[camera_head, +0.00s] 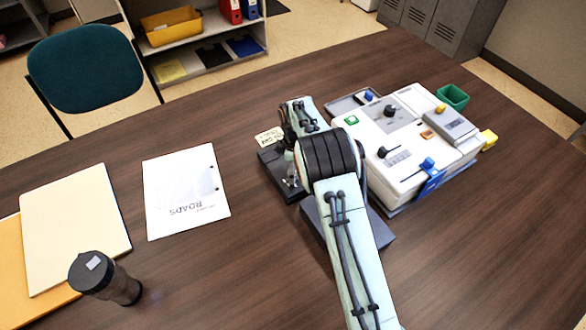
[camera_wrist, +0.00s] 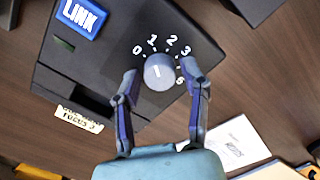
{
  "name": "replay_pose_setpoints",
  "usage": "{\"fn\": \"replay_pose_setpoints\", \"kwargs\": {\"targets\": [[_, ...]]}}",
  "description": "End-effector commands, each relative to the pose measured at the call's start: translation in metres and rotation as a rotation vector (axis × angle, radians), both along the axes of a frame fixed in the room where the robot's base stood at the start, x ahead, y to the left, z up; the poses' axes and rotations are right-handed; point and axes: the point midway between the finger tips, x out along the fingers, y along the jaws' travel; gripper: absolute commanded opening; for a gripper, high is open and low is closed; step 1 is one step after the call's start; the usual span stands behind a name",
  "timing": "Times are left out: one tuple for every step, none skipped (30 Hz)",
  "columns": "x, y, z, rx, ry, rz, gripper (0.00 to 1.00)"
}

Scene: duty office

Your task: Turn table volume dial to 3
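The dial (camera_wrist: 159,72) is a round grey knob on a black box (camera_wrist: 90,75). White numbers run around it, with 0, 1, 2, 3 and 5 readable. A short white mark shows on its top, but I cannot tell exactly which number it points to. My gripper (camera_wrist: 159,73) has one finger on each side of the dial, with small gaps visible, so it looks open around it. In the head view the black box (camera_head: 268,160) sits left of my arm, which hides the dial and most of the gripper.
A blue LINK button (camera_wrist: 80,16) and a paper note (camera_wrist: 79,119) lie near the dial. A white console (camera_head: 405,135) with several controls stands right of my arm. A paper sheet (camera_head: 180,185), folders (camera_head: 75,225) and a dark bottle (camera_head: 105,280) lie left.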

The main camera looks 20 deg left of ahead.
Motion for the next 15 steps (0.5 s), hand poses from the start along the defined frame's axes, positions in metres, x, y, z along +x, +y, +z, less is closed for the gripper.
{"fn": "replay_pose_setpoints", "kwargs": {"targets": [[0.0000,0.0000,0.0002,0.000,0.000,0.000,0.20],[0.0000,0.0000,0.0002,0.000,0.000,0.000,0.10],[0.0000,0.0000,0.0002,0.000,0.000,0.000,0.00],[0.0000,0.0000,0.0002,0.000,0.000,0.000,0.00],[0.0000,-0.0001,0.0002,0.000,0.000,0.000,0.00],[0.0000,-0.0001,0.0001,0.000,0.000,0.000,0.00],[0.0000,-0.0001,0.0001,0.000,0.000,0.000,0.00],[0.0000,-0.0001,0.0001,0.000,0.000,-0.001,0.00],[0.0000,-0.0001,0.0000,0.000,0.000,-0.002,0.00],[0.0000,-0.0001,0.0000,0.000,0.000,-0.004,0.00],[0.0000,-0.0001,0.0000,0.000,0.000,-0.007,0.00],[0.0000,-0.0001,-0.0001,0.000,0.000,-0.013,0.00],[0.0000,-0.0001,-0.0001,0.000,0.000,-0.019,0.00],[0.0000,-0.0001,-0.0001,0.000,0.000,-0.027,0.00],[0.0000,-0.0001,-0.0001,0.000,0.000,-0.039,0.00]]}}
